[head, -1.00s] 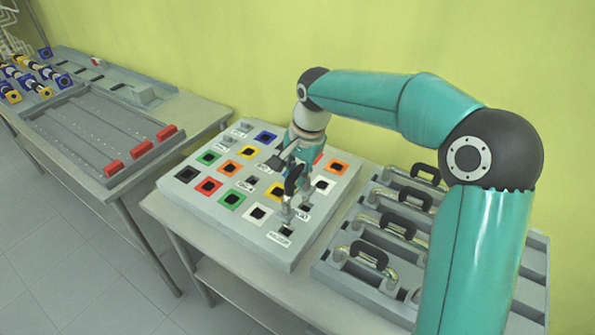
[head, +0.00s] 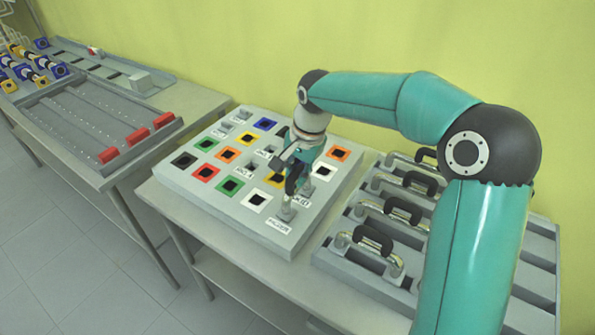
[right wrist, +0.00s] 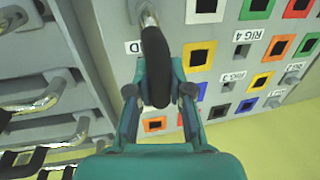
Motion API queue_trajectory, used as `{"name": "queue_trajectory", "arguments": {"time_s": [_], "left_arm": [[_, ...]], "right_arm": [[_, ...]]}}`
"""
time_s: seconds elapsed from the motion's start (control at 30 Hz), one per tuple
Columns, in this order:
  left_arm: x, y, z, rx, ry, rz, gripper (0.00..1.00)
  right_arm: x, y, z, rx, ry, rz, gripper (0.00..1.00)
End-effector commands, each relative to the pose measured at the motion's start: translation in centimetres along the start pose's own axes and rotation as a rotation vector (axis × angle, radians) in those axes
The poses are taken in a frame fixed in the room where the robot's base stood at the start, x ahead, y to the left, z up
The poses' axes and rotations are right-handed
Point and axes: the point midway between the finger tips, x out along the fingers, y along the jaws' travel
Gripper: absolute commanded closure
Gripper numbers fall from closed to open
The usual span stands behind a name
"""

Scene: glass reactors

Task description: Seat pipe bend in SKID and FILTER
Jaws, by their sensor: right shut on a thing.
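My right gripper (head: 296,180) is shut on a pipe bend at its black grip (right wrist: 157,65), over the front right part of the socket board (head: 247,222). The bend's near metal end (head: 288,212) stands at the FILTER label (head: 278,226) and covers the square hole there. Whether it is fully down in the hole I cannot tell. My left gripper is not in view.
A grey rack (head: 350,274) with several black-gripped pipe bends stands close to the right of the board. Coloured square sockets fill the rest of the board. A second table at left carries a tray with red blocks (head: 136,139). A gap separates the tables.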

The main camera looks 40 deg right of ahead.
Motion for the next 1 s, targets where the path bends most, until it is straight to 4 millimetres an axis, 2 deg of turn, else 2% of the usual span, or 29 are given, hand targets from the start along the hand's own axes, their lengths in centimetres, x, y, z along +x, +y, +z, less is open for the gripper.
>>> {"name": "queue_trajectory", "arguments": {"time_s": [1.0], "left_arm": [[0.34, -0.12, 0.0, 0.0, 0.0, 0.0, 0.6]], "right_arm": [[0.58, 0.13, -0.01, 0.0, 0.0, 0.0, 1.0]]}}
